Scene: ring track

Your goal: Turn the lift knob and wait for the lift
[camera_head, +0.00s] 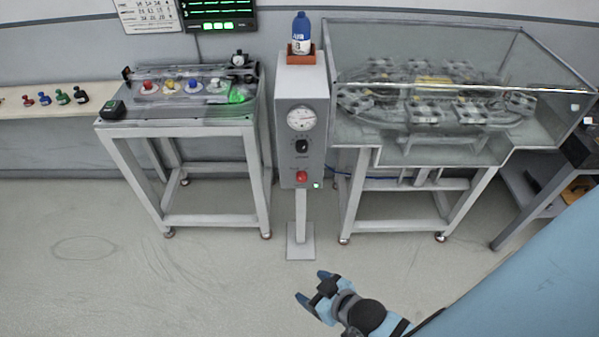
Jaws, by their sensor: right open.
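A grey control post (292,95) stands between the two tables. On its front are a round white gauge (301,118), a black knob (302,146) and a red button (302,175). I take the black knob to be the lift knob; its label is too small to read. The ring track (425,92) sits inside a glass case (350,45) on the right table; I cannot make out the lift for sure. My right gripper (311,287) is open and empty, low over the floor in front of the post and apart from it. My left gripper is out of view.
A blue bottle (301,30) stands in an orange holder on the post. The left table (190,130) carries a panel with coloured knobs and a green light (237,97). A shelf (50,112) holds several small coloured pieces. The floor at front left is clear.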

